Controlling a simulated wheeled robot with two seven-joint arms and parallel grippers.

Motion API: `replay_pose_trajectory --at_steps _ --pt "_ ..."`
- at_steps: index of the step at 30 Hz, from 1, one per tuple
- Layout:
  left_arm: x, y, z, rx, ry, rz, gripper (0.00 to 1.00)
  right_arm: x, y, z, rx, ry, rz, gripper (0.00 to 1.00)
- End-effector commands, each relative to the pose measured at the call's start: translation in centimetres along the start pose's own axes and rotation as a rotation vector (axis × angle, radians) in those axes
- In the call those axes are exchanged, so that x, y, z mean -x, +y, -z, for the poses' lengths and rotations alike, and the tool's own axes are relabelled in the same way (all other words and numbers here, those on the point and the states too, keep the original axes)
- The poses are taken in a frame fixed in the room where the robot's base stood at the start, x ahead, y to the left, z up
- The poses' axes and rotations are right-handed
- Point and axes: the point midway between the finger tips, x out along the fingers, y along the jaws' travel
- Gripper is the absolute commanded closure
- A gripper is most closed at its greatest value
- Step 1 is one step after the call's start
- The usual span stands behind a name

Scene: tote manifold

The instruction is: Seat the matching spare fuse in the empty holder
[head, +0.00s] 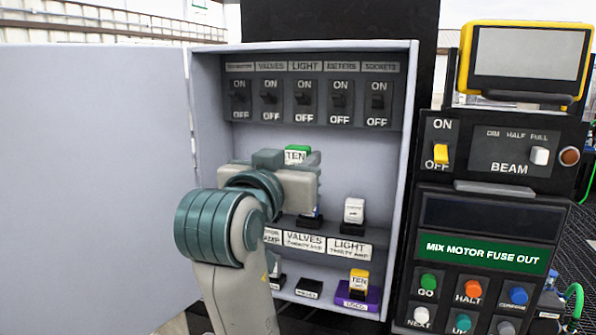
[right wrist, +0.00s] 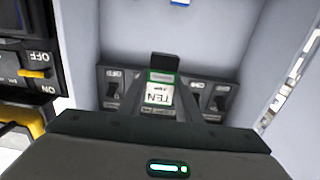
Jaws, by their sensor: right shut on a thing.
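My right gripper (head: 297,172) is inside the open cabinet, shut on a fuse with a green top (head: 297,152) and a white label reading TEN. The fuse also shows between the fingers in the right wrist view (right wrist: 160,92). It is held above the middle shelf. On that shelf a white fuse (head: 354,211) stands in a dark holder above the LIGHT label, and a partly hidden fuse with some blue (head: 311,214) stands above the VALVES label. My right arm hides the leftmost holder, so I cannot tell whether it is empty. My left gripper is out of view.
The lower shelf holds a yellow TEN fuse (head: 359,282) on a purple base (head: 358,299) and a low black block (head: 309,288). Breaker switches (head: 304,98) line the top. The cabinet door (head: 95,180) stands open left. The panel screen (head: 487,250) reads MIX MOTOR FUSE OUT.

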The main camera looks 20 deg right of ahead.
Motion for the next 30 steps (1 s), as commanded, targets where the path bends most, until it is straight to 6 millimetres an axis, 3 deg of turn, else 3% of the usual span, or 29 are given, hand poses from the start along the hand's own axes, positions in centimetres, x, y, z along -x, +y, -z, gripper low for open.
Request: replay_pose_trajectory --at_steps 18,30 --pt "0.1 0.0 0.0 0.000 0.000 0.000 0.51 0.1 -0.1 4.2 -0.005 -0.001 0.004 0.91" --pt "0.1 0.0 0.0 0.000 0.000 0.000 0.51 0.1 -0.1 4.8 -0.004 -0.002 0.004 0.91"
